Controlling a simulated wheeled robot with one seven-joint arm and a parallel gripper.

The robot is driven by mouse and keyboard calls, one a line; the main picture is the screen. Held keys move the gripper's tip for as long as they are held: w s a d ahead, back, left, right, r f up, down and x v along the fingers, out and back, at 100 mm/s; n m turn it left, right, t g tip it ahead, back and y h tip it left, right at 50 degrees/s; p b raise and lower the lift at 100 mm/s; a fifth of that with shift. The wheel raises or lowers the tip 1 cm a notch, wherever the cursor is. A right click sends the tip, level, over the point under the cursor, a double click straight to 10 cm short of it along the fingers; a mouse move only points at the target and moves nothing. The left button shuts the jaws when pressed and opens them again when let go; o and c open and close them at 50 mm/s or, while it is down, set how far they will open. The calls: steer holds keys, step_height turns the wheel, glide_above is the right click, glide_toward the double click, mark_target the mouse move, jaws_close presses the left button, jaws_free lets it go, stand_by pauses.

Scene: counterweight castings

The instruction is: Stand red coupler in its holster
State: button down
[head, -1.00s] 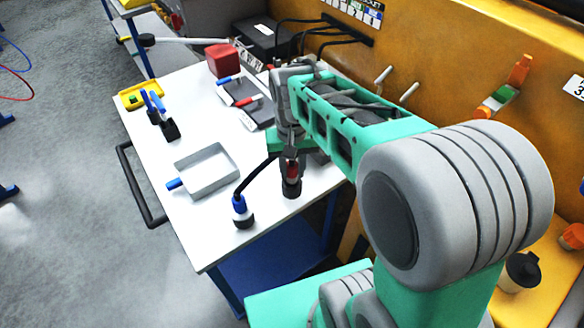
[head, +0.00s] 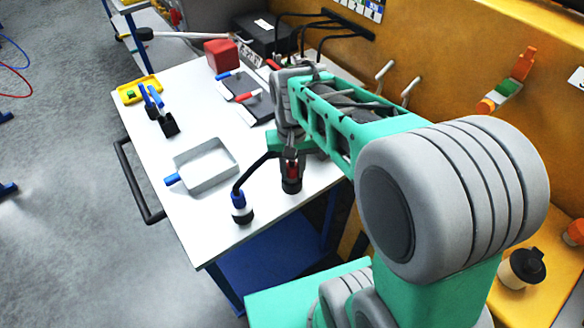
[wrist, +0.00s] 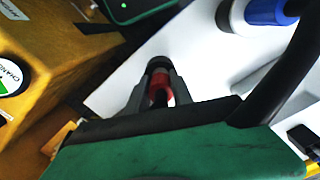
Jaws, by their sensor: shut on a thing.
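The red coupler (head: 291,169) is between the fingers of my gripper (head: 290,158), near the table's right edge. My gripper is shut on it and points down. In the wrist view the red coupler (wrist: 160,90) shows between the two grey fingers (wrist: 159,98). A dark round holster (head: 291,186) shows directly below the red part in the head view. The coupler looks upright and in line with it; I cannot tell how deep it sits.
The white table (head: 200,225) also holds a grey tray (head: 213,185) with a blue handle, dark plates (head: 248,95), a red block (head: 221,57) and a yellow tray (head: 131,96). The orange machine wall (head: 450,60) stands behind. The front left tabletop is clear.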

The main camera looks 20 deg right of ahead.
steer(key=shift+f, duration=0.35)
steer(key=c, duration=1)
jaws_free()
steer(key=shift+c, duration=0.2)
step_height(320, 180, up, 8)
steer(key=shift+f+b, duration=0.1)
steer(key=shift+b, duration=0.25)
